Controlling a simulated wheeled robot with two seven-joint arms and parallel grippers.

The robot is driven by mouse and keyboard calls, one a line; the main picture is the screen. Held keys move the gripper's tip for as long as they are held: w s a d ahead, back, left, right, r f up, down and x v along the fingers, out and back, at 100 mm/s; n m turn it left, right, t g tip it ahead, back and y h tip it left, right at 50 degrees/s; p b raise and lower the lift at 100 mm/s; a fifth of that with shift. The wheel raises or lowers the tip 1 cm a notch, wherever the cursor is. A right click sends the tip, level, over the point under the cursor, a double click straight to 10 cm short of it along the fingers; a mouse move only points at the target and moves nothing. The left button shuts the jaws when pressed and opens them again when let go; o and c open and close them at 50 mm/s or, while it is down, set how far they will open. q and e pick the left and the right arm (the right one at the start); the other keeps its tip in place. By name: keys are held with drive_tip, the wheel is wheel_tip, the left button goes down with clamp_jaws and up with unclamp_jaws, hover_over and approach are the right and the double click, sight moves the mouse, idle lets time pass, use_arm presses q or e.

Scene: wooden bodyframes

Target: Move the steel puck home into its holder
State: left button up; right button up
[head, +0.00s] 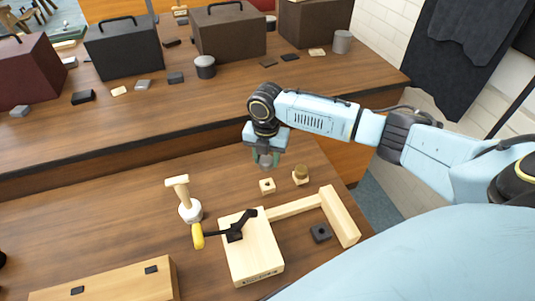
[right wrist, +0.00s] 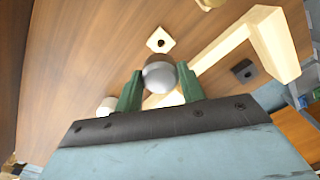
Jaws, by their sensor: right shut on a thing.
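The steel puck (right wrist: 159,74) is a grey, rounded piece held between the green fingers of my right gripper (right wrist: 160,90). In the head view the right gripper (head: 266,160) hangs above the table with the puck (head: 265,161) at its fingertips. Just below and in front of it, apart from the puck, is a small wooden block with a dark hole (head: 267,185), which also shows in the right wrist view (right wrist: 160,40). A dark square block with a hole (head: 320,233) lies inside the wooden frame corner. Which one is the puck's holder is not marked. My left gripper is not in view.
A wooden block with a brown round piece (head: 300,174) stands right of the holed block. Boxes (head: 123,45) stand on the rear table.

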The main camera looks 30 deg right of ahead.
sight(267, 169)
drive_tip(key=shift+d+f+n, duration=0.15)
drive_tip(key=shift+n, duration=0.35)
drive_tip(key=shift+p, duration=0.5)
drive_tip(key=shift+f+b, duration=1.8)
drive_tip(key=shift+f, duration=1.05)
drive_tip(key=shift+p, duration=0.75)
drive_tip(key=shift+f+b, duration=1.05)
drive_tip(key=shift+f, duration=0.65)
drive_tip(key=o, duration=1.2)
